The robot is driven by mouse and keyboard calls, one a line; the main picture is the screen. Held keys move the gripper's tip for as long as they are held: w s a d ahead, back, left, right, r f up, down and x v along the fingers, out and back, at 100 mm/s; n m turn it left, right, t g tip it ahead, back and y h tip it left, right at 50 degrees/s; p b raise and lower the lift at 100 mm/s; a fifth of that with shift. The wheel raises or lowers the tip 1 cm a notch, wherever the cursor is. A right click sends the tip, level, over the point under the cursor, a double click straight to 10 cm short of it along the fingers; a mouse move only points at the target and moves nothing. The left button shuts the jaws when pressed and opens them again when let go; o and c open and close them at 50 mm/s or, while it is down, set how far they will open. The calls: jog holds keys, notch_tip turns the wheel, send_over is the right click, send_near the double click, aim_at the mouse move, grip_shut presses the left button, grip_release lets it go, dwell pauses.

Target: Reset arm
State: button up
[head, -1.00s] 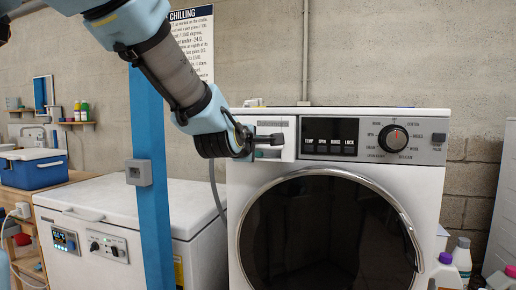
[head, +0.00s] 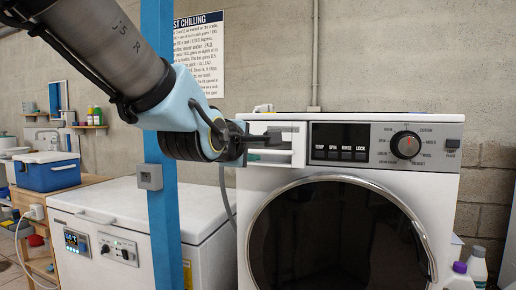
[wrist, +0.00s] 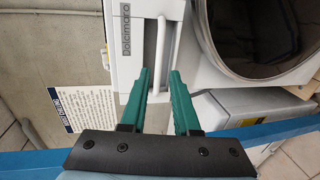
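My gripper (head: 270,139) is at the upper left of the white washing machine (head: 226,262), in front of the detergent drawer (head: 297,158). In the wrist view my gripper (wrist: 160,73) shows two green fingers standing apart, with nothing clamped between them. The drawer's white vertical handle bar (wrist: 164,42) lies just beyond the fingertips, and its lower end reaches toward the gap between them. I cannot tell whether the fingers touch it. The black wrist and the fingers hide part of the drawer front in the head view.
A blue post (head: 163,220) stands close to the left of the washer, behind my arm. A white chest freezer (head: 120,200) is at the left, with a blue cooler (head: 47,175) on a bench beyond. Bottles (head: 478,265) stand at the lower right.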

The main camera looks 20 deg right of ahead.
dwell(0.4)
jog(key=w+a+f+m+g+y+p, duration=0.2)
jog(key=w+a+f+m+y, duration=0.15)
jog(key=a+f, duration=0.45)
jog(key=w+a+f+m+g+y+p, duration=0.15)
jog(key=a+f+y, duration=0.25)
jog(key=a+f, duration=0.4)
jog(key=s+a+f+m+g+y+p, duration=0.1)
jog(key=s+a+f+m+g, duration=0.1)
jog(key=a, duration=0.5)
jog(key=s+a+f+m+g+y, duration=0.2)
jog(key=s+a+f+m+g, duration=0.1)
jog(key=s+a+f+g, duration=0.1)
jog(key=a+f, duration=0.1)
jog(key=a, duration=0.1)
jog(key=shift+s+a+m+p, duration=0.25)
jog(key=shift+a+m+p, duration=0.05)
jog(key=shift+a+p, duration=0.1)
